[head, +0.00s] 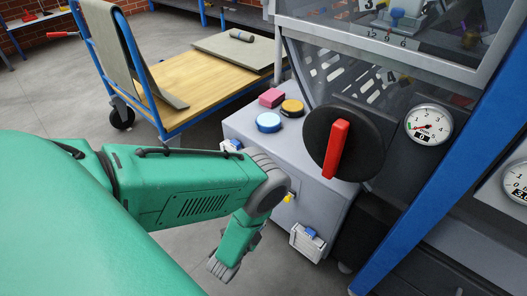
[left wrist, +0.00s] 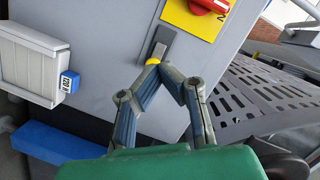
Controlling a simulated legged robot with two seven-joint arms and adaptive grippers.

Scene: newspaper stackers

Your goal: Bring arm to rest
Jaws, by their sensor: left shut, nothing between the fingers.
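My left arm (head: 190,190) is green and reaches in from the left of the head view, then bends downward at a grey joint. My left gripper (head: 222,268) hangs low beside the grey cabinet, above the floor. In the left wrist view the fingers (left wrist: 172,72) are shut with their tips together and nothing between them. They appear in front of the grey cabinet panel, close to a yellow-tipped lever (left wrist: 153,62); I cannot tell if they touch it. My right gripper is in neither view.
A red handle (head: 336,150) and a gauge (head: 429,125) are at right. A wooden cart (head: 190,85) stands behind. Floor shows between cart and cabinet.

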